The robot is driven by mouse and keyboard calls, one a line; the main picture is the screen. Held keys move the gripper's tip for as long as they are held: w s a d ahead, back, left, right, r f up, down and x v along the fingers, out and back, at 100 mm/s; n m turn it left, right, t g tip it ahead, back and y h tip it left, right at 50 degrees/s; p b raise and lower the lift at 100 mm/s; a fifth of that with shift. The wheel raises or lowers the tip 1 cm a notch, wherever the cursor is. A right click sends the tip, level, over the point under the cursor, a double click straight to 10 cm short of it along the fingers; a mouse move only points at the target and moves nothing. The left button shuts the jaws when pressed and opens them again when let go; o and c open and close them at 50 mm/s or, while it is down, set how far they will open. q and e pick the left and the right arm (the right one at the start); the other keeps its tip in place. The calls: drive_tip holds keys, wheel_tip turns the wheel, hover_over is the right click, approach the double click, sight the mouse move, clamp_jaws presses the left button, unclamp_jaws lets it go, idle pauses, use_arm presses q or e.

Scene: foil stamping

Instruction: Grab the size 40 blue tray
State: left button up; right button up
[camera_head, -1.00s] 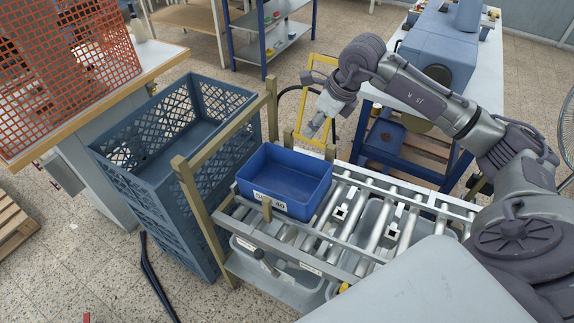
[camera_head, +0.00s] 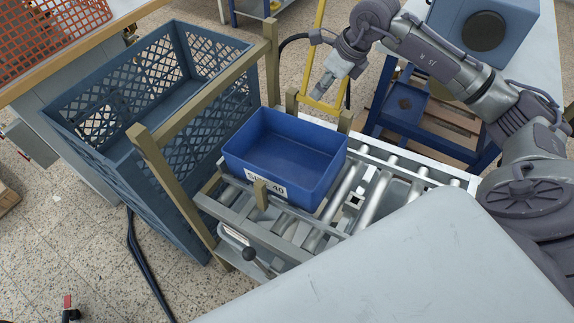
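The blue tray (camera_head: 303,193) sits upright and looks empty on the roller rack, with a white label reading about "SIZE 40" on its front wall. A short wooden post stands in front of the label and covers part of it. My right gripper (camera_head: 324,87) hangs behind and above the tray's far right side, apart from it, pointing down. Its fingers are small and seen from the side, so I cannot tell whether they are open. No tray is seen in it. My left gripper is out of view.
The roller rack (camera_head: 375,192) has wooden posts and a slanted wooden rail left of the tray. A tall blue-grey crate (camera_head: 165,185) stands beyond that rail. A yellow frame (camera_head: 318,40) is close to my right gripper. A blue-legged table (camera_head: 403,108) stands behind at right.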

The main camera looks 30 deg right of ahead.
drive_tip(key=shift+s+d+f+b+x, duration=0.2)
drive_tip(key=shift+d+b+x, duration=0.2)
drive_tip(key=shift+x, duration=2.95)
drive_tip(key=shift+s+d+f+b+x, duration=0.2)
drive_tip(key=shift+b+x, duration=0.25)
drive_tip(key=shift+x, duration=2.9)
drive_tip(key=shift+s+d+b+x, duration=0.15)
drive_tip(key=shift+d+b+x, duration=0.25)
drive_tip(key=shift+x, duration=2.95)
clamp_jaws()
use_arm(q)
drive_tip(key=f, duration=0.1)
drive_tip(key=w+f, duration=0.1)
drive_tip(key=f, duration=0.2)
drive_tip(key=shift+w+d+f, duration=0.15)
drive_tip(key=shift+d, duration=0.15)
use_arm(e)
drive_tip(key=shift+r, duration=0.1)
